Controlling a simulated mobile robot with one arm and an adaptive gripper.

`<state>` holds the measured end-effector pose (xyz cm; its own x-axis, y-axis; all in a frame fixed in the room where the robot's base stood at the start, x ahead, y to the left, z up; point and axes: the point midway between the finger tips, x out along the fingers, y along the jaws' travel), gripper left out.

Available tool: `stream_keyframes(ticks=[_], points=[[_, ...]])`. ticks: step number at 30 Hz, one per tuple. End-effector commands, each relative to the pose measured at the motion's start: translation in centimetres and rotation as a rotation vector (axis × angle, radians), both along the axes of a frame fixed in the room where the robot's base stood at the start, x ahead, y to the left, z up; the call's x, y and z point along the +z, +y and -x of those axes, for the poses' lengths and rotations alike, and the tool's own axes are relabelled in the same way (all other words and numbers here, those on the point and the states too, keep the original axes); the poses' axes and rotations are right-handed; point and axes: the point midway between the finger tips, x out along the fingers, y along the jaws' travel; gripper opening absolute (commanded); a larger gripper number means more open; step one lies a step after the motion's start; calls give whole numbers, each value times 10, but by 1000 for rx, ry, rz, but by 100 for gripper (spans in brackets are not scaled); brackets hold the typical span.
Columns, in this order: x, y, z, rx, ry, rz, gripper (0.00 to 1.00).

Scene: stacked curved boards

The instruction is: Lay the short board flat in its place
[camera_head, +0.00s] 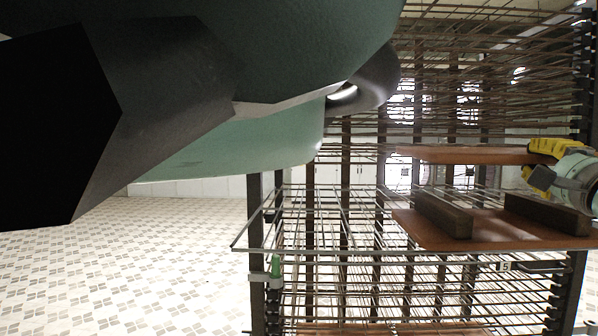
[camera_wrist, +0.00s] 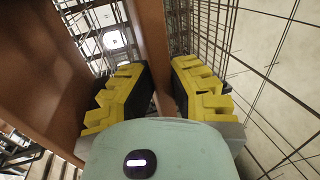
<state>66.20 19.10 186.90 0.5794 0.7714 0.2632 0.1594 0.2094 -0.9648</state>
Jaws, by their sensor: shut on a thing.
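The short board (camera_head: 470,154), thin and red-brown, is held level above a lower red-brown board (camera_head: 430,235) on the rack in the head view. A gap separates them. My gripper (camera_head: 543,162) has its yellow fingers on the held board's right end. In the wrist view my gripper (camera_wrist: 162,90) is shut with the edge of the short board (camera_wrist: 149,45) between its fingers. Two dark wooden blocks, a left one (camera_head: 443,215) and a right one (camera_head: 546,213), lie on the lower board, apart from the held board above.
A tall wire rack (camera_head: 347,200) with many closely spaced shelves surrounds the boards. A large brown surface (camera_wrist: 45,70) lies close to my fingers at left in the wrist view. A green clip (camera_head: 275,266) sits on the rack's left post. Tiled floor (camera_head: 120,260) at left is clear.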

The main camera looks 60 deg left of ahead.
Motion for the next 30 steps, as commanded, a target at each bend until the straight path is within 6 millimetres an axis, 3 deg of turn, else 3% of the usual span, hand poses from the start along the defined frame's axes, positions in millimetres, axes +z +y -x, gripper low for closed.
stream_keyframes(ticks=[18, 30], points=[[-59, -2, -1, -4, -2, -1, 0], [-74, -2, 0, -4, -2, -1, 0]])
